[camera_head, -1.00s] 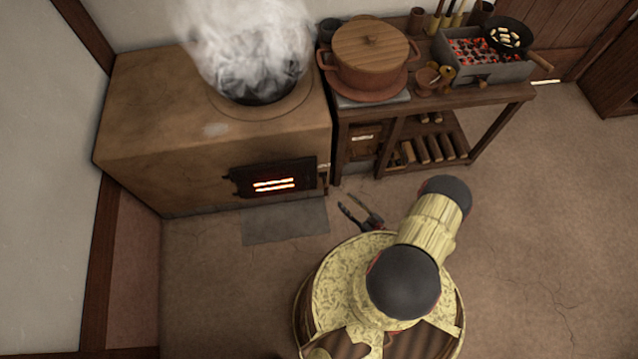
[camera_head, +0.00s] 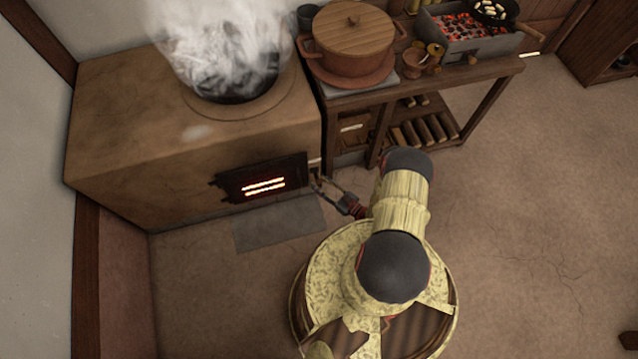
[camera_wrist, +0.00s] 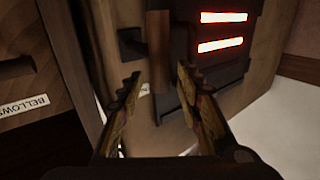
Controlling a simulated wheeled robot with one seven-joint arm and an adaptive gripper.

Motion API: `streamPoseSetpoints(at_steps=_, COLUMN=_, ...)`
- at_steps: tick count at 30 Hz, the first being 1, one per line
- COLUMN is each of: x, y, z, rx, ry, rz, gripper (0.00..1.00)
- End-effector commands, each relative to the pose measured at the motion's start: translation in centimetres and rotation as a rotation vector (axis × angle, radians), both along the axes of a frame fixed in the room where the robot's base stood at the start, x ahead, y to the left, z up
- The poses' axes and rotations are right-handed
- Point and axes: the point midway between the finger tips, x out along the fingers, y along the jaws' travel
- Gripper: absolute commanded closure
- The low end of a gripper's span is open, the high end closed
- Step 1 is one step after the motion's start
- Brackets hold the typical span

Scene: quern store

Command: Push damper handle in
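The damper handle (camera_wrist: 158,45) is a brown wooden bar in front of a small dark plate on the clay stove (camera_head: 120,130), beside the fire door. In the head view the handle is a small piece at the stove's front right edge, mostly too small to make out. My gripper (camera_head: 322,184) is close to that edge, just right of the fire door. In the wrist view my gripper (camera_wrist: 158,78) is open, with one finger on each side of the bar's lower end. Whether either finger touches it I cannot tell.
The dark fire door (camera_head: 263,180) with glowing slots is just left of my gripper. A wooden bench (camera_head: 450,85) with a lidded pot (camera_head: 352,45) and a charcoal brazier (camera_head: 470,38) stands at the right. A drawer labelled BELLOWS (camera_wrist: 25,106) shows at left.

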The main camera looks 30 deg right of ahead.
Motion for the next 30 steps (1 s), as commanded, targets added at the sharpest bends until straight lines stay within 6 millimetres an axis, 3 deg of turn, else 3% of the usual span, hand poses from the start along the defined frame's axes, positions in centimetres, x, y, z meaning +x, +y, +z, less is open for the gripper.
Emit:
streamPoseSetpoints(at_steps=14, x=1.18, y=0.4, z=0.03, rx=0.001, ry=-0.001, rz=0.0, gripper=0.65)
streamPoseSetpoints(at_steps=30, x=1.16, y=0.4, z=0.01, rx=0.001, ry=-0.001, rz=0.0, gripper=0.94)
